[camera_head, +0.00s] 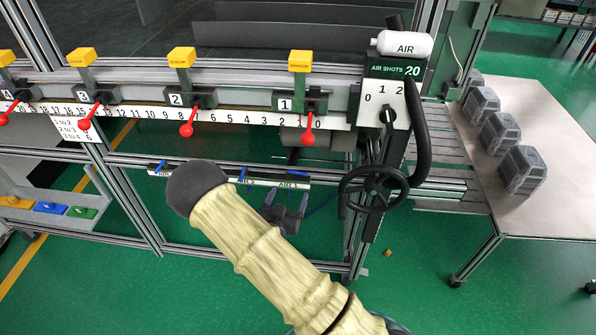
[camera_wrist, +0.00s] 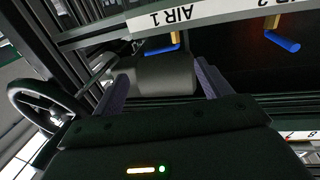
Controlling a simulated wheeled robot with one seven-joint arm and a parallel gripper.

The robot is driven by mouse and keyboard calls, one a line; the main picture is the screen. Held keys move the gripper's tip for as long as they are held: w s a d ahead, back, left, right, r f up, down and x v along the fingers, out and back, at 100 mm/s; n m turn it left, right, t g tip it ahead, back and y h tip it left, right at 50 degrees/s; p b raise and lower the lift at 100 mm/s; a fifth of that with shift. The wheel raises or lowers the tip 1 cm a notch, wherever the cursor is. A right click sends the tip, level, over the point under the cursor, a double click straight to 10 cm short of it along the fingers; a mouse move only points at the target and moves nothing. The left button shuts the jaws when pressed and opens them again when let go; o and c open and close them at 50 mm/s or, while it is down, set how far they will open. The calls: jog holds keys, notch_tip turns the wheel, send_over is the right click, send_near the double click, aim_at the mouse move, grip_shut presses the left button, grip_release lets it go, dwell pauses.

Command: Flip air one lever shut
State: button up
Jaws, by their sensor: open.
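The white AIR 1 label (camera_head: 289,185) is on the low rail and reads upside down in the wrist view (camera_wrist: 170,18). The air one lever (camera_wrist: 160,49), with a blue handle and yellow stem, shows below that label, partly hidden by a grey block. In the head view I cannot make this lever out clearly. My gripper (camera_head: 286,203) is just in front of the rail at AIR 1. In the wrist view its two fingers (camera_wrist: 162,86) are apart, on either side of the grey block. The lever is beyond the fingertips; I cannot tell whether they touch it.
The air two lever (camera_wrist: 282,42) is beside it, also in the head view (camera_head: 242,174). A black handwheel (camera_head: 375,190) stands right of my gripper. Red-knobbed levers (camera_head: 308,138) and a numbered scale run above. A table with grey castings (camera_head: 522,170) is at right.

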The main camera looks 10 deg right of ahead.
aim_at(298, 173)
jog(key=p+x, duration=0.1)
jog(key=x, duration=0.9)
jog(key=shift+w+d+r+p, duration=0.1)
jog(key=shift+w+p, duration=0.15)
jog(key=shift+p, duration=0.1)
jog(key=c, duration=0.8)
